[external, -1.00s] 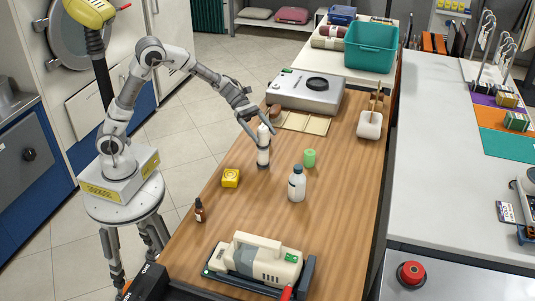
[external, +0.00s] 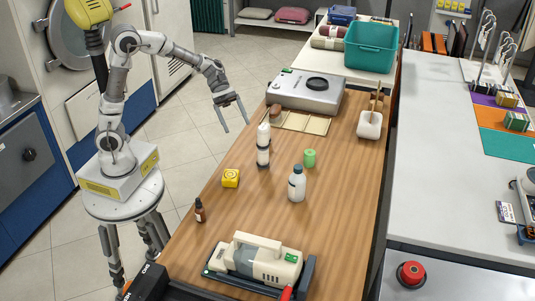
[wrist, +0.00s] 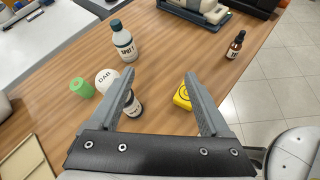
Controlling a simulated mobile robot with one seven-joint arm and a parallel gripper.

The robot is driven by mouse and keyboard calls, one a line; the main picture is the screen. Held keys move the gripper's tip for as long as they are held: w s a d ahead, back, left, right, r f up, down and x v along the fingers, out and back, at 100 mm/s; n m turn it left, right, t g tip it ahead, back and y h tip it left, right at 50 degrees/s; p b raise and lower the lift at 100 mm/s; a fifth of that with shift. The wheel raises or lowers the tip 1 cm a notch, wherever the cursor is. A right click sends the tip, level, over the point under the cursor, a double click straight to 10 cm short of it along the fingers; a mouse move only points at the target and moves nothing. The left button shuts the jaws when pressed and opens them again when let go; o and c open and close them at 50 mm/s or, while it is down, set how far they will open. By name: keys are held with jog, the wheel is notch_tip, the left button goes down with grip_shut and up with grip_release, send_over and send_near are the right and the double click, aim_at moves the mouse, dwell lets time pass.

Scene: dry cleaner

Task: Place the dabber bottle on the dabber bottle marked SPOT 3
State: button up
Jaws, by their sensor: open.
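A white dabber bottle (external: 263,134), marked DAB on its rounded end in the wrist view (wrist: 105,78), stands upright on top of another bottle (external: 263,157). One finger partly covers the stack in the wrist view. My gripper (external: 235,125) is open and empty, left of the stack and apart from it. It also shows open in the wrist view (wrist: 159,74).
A green cylinder (external: 310,158), a yellow block (external: 231,178) and a small brown dropper bottle (external: 200,211) stand around the stack. A metal device (external: 305,91) is behind it. A cream machine (external: 260,262) sits at the front. The table's right side is mostly clear.

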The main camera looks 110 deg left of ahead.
jog(key=s+d+r+m+g+y, duration=0.1)
jog(key=s+d+m+y, duration=0.3)
jog(key=s+d+m, duration=0.4)
jog(key=s+d+r+m+g+y, duration=0.1)
jog(key=s+d+m+y, duration=0.3)
jog(key=m, duration=1.2)
jog(key=s+d+g, duration=0.1)
jog(key=s+d, duration=0.3)
jog(key=s, duration=0.3)
jog(key=shift+s+d+m, duration=0.3)
jog(key=shift+m, duration=0.1)
notch_tip(320, 180, up, 14)
jog(key=p, duration=1.4)
jog(key=shift+r, duration=0.15)
